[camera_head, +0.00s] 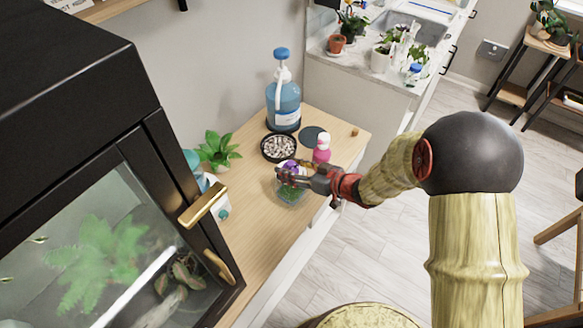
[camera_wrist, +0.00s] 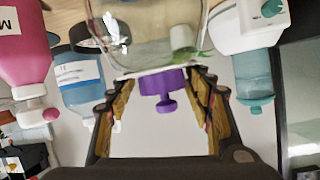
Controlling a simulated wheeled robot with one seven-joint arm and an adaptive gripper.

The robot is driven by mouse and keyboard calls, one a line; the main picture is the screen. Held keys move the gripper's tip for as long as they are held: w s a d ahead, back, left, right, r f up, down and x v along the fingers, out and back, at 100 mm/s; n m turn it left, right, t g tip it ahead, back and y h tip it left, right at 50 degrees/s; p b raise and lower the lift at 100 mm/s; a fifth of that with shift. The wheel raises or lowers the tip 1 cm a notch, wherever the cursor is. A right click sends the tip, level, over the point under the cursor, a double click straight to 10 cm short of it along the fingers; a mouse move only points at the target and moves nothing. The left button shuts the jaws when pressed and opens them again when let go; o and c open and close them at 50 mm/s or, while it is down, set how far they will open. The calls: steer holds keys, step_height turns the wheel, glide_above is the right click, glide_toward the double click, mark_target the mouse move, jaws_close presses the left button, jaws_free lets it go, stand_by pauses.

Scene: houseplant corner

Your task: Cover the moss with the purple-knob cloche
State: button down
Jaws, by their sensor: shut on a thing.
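The cloche is clear glass (camera_head: 293,196) with a purple knob (camera_wrist: 162,84). My gripper (camera_head: 283,174) is shut on the knob, and the glass hangs below the fingers over the wooden counter. The wrist view is upside down, so the glass (camera_wrist: 150,50) shows above the knob there. In the head view, green shows in or behind the glass below my gripper. It may be the moss, but I cannot tell whether it is under the cloche or behind it. The fingers and glass hide what is directly beneath, and the gap to the counter is unclear.
On the counter (camera_head: 258,200) stand a bowl of pebbles (camera_head: 278,147), a pink bottle (camera_head: 322,150), a blue jug (camera_head: 283,105), a dark disc (camera_head: 314,136) and a cork-like piece (camera_head: 354,131). A leafy plant (camera_head: 219,149) and a white dispenser (camera_wrist: 245,25) stand left. A black glass-door cabinet (camera_head: 100,200) rises nearby.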

steer(key=shift+w, duration=0.1)
stand_by(0.7)
steer(key=c, duration=1.2)
jaws_free()
steer(key=o, duration=0.5)
steer(key=shift+f, duration=0.15)
steer(key=v, duration=1.2)
